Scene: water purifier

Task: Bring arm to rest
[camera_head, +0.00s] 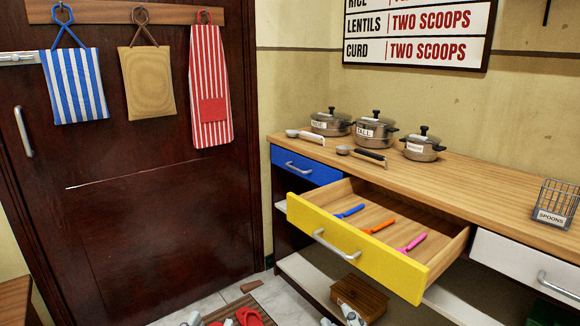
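My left gripper (210,320) shows only as grey fingertips at the bottom edge, to the left of the red slippers. My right gripper (338,317) shows as grey fingertips at the bottom edge, below the wooden box. Both pairs of tips look spread apart with nothing between them. The rest of both grippers and both arms is out of the frame. Both grippers are low and apart from the open drawer.
A yellow-fronted drawer (357,249) is pulled out, holding blue, orange and pink utensils. Above it, a wooden counter (470,200) bears pots, scoops and a wire spoon basket (556,203). A wooden box (359,296) and red slippers (250,317) are below. A dark door (150,215) stands left.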

